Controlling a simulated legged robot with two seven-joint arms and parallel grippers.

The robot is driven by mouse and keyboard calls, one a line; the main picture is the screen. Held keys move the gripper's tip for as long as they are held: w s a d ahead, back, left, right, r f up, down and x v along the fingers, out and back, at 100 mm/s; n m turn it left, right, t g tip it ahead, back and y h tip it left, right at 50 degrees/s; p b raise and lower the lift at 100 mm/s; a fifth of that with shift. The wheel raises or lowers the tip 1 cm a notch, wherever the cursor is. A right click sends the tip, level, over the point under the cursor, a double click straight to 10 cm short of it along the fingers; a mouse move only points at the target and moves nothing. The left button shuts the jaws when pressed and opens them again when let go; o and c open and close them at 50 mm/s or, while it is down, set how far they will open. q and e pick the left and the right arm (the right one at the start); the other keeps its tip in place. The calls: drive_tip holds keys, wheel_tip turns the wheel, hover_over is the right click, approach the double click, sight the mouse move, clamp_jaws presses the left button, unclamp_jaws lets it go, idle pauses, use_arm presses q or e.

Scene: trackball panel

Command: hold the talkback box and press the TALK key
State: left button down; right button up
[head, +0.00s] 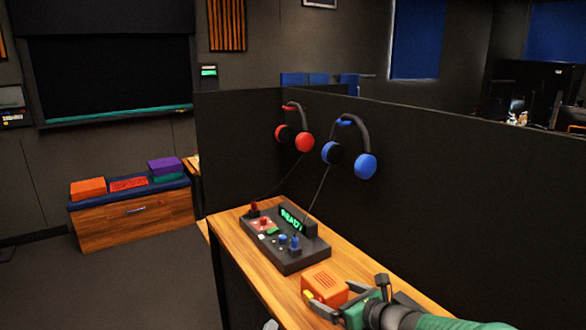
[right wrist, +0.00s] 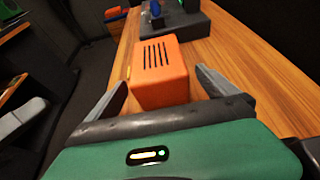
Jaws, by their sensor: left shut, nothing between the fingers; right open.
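The orange talkback box (head: 326,286) sits on the wooden desk near its front end, with dark slots on its top. A small yellow key (head: 309,295) shows on its left side; its label is not readable. My right gripper (head: 341,299) is open, with one finger on either side of the box's near end. In the right wrist view the box (right wrist: 160,75) stands between the spread fingers, with a visible gap on the right. The tip of my left gripper (head: 271,325) just shows at the bottom edge, shut and empty, apart from the box.
A dark panel (head: 290,262) with a lit READY display (head: 291,219), knobs and buttons stands behind the box. Red headphones (head: 304,141) and blue headphones (head: 365,165) hang on the dark partition (head: 470,190) along the desk (head: 262,282). Floor left of the desk is clear.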

drive_tip(key=v, duration=1.2)
drive_tip(key=shift+o, duration=0.2)
drive_tip(key=shift+p+v, duration=0.7)
drive_tip(key=shift+v, duration=2.3)
drive_tip(key=shift+w, duration=0.1)
wheel_tip(320, 180, up, 4)
drive_tip(key=p, duration=0.2)
drive_tip(key=shift+p, duration=0.3)
